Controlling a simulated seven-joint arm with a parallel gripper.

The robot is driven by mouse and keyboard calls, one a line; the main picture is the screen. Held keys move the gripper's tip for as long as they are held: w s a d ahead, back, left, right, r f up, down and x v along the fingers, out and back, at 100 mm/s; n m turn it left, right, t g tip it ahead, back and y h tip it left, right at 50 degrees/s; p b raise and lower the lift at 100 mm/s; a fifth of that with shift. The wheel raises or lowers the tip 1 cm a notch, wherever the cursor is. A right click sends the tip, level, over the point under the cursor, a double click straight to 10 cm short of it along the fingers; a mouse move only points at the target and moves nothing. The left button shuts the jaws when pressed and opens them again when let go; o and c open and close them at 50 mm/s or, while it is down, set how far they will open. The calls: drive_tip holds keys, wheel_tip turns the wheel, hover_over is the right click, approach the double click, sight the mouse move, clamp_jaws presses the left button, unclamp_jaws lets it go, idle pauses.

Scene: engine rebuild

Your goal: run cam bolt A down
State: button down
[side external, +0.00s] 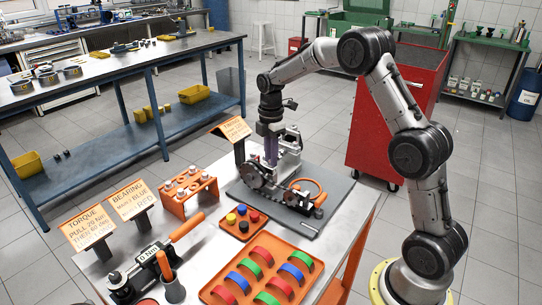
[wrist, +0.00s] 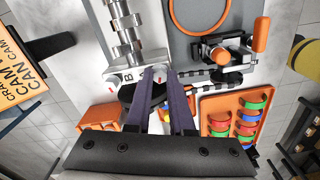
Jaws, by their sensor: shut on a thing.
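My gripper (side external: 270,152) points straight down over the engine block (side external: 288,145) on the bench. In the wrist view its purple fingertips (wrist: 161,74) are shut around a small pale bolt head (wrist: 159,70). The bolt is at the end of the silver camshaft (wrist: 122,28), beside a plate marked "B" (wrist: 128,77). No letter A shows, so I cannot tell which bolt this is. The fingers hide the bolt's shank and its seat. A dark chain and sprockets (side external: 262,183) show at the front of the engine.
The engine stands on a grey mat (side external: 310,228). An orange tray (side external: 262,280) of coloured bearing shells, a small tray of coloured caps (side external: 240,232), an orange bolt rack (side external: 188,190) and a torque wrench (side external: 150,262) lie nearby.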

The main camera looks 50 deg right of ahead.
drive_tip(key=m, duration=0.4)
drive_tip(key=shift+r+m, duration=0.2)
drive_tip(key=shift+m, duration=0.2)
drive_tip(key=m, duration=0.3)
drive_tip(key=shift+r+m, duration=0.1)
drive_tip(key=shift+m, duration=0.2)
drive_tip(key=m, duration=0.4)
drive_tip(key=shift+w, duration=0.1)
drive_tip(key=m, duration=0.8)
drive_tip(key=shift+r+m, duration=0.1)
drive_tip(key=shift+m, duration=0.2)
drive_tip(key=m, duration=0.3)
drive_tip(key=shift+m, duration=0.4)
drive_tip(key=m, duration=0.4)
drive_tip(key=shift+d+m, duration=0.1)
drive_tip(key=shift+m, duration=1.6)
